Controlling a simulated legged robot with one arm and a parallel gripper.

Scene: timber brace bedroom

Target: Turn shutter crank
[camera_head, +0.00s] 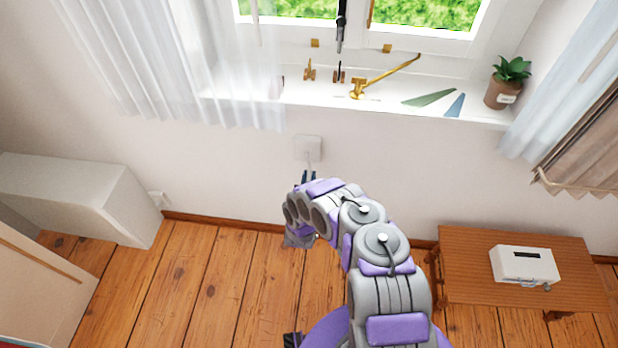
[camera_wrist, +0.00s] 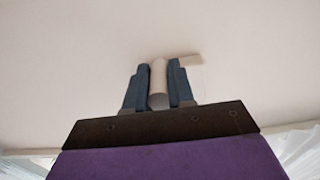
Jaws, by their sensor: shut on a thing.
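The shutter crank shows as a white square wall box (camera_head: 308,148) below the window sill, with a thin pale part hanging below it towards my gripper (camera_head: 308,177). In the wrist view, a beige round crank handle (camera_wrist: 158,82) stands between the two dark blue fingers of my gripper (camera_wrist: 159,68). The fingers are shut on the handle, one on each side. A short pale crank arm (camera_wrist: 191,61) reaches right from the handle's far end, close to the wall. In the head view, my arm hides much of the area below the box.
The window sill (camera_head: 390,107) above holds a brass lever (camera_head: 385,77), a green wedge (camera_head: 430,98), a blue wedge (camera_head: 455,105) and a potted plant (camera_head: 503,87). A white curtain (camera_head: 180,60) hangs at left. A wooden table (camera_head: 460,265) with a white box (camera_head: 525,265) stands at right.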

